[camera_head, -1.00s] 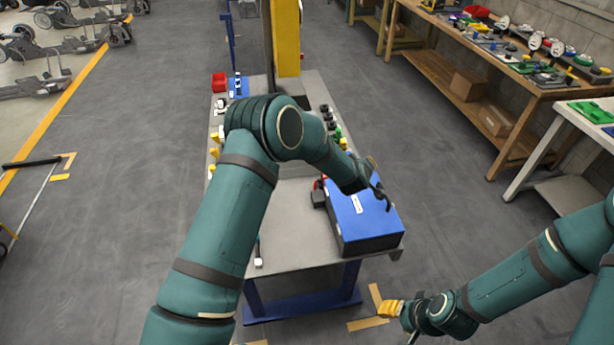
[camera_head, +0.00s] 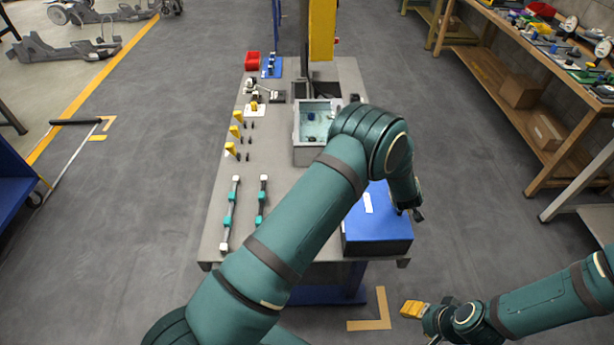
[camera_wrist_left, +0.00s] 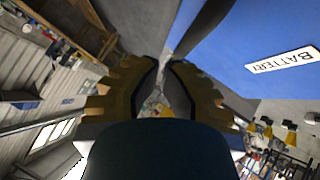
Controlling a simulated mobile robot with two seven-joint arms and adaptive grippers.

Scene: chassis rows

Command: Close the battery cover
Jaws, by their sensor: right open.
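The battery box with its blue cover (camera_head: 380,229) sits at the front right of the grey bench, a dark body under the cover. The cover looks about flat on the box; the arm hides part of it, so I cannot tell whether it is fully down. Its white label reads BATTERY in the left wrist view (camera_wrist_left: 283,60). My left gripper (camera_head: 417,213) is over the cover's right side, mostly hidden by its own arm. My right gripper (camera_head: 413,309) is open and empty, off the bench's front right.
An open grey bin (camera_head: 316,127) stands mid-bench. Two white-ended bars (camera_head: 229,215) lie at the front left, with yellow parts (camera_head: 237,131) behind. A red bin (camera_head: 252,60) is at the back. A yellow post (camera_head: 322,30) rises behind.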

